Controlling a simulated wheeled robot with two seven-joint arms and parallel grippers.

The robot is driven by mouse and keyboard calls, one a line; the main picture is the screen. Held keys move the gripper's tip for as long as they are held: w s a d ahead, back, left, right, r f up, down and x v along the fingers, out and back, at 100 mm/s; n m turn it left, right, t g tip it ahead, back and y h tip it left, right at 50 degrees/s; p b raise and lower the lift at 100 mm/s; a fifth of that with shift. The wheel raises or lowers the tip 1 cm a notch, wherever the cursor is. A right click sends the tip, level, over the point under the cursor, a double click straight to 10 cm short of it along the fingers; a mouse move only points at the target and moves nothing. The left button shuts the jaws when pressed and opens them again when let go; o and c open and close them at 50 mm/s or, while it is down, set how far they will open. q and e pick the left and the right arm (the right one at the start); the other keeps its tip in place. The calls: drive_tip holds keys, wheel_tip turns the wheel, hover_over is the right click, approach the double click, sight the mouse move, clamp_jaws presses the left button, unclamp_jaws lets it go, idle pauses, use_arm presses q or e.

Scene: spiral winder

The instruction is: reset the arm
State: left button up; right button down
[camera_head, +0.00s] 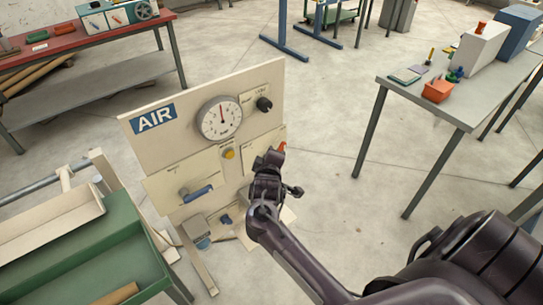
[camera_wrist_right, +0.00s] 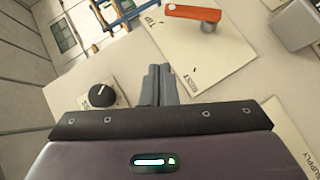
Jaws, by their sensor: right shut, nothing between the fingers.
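My right arm reaches in from the lower right in the head view, and its gripper (camera_head: 268,165) is in front of the right part of a cream AIR panel (camera_head: 180,144). In the right wrist view the gripper's fingers (camera_wrist_right: 158,85) are together and empty. An orange lever (camera_wrist_right: 195,13) on a cream plate is ahead of the fingers; its tip (camera_head: 282,146) shows just beyond the gripper in the head view. A black knob (camera_wrist_right: 98,94) is left of the fingers, also seen at the panel's upper right (camera_head: 264,104). My left gripper is not in view.
The panel also bears a gauge (camera_head: 219,118), a yellow button (camera_head: 229,154) and a blue handle (camera_head: 198,194). A green bench (camera_head: 75,250) stands at lower left, a red-topped table (camera_head: 85,42) at upper left and a grey table (camera_head: 455,95) at right. Open floor lies between.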

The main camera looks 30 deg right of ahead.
drive_tip(key=s+a+f+g+y+b, duration=0.15)
drive_tip(key=s+f, duration=0.35)
drive_tip(key=f, duration=0.7)
drive_tip(key=s+a+f+g+y+b, duration=0.1)
drive_tip(key=s+a+f+y, duration=0.3)
drive_tip(key=f, duration=0.8)
drive_tip(key=s+a+f+g+b, duration=0.15)
drive_tip(key=s+f, duration=0.45)
drive_tip(key=f, duration=0.6)
drive_tip(key=s+a+f+m+g+y, duration=0.1)
drive_tip(key=s+f+g, duration=0.1)
drive_tip(key=s+f, duration=0.4)
drive_tip(key=s+a+f+m+g+y+b, duration=0.1)
drive_tip(key=s+f, duration=0.4)
drive_tip(key=s, duration=1)
drive_tip(key=s+a+f+m+g+y+b, duration=0.1)
drive_tip(key=s+a+f+m+g, duration=0.1)
drive_tip(key=s+f, duration=0.4)
drive_tip(key=s+g, duration=0.1)
drive_tip(key=s, duration=0.4)
drive_tip(key=shift+f, duration=0.3)
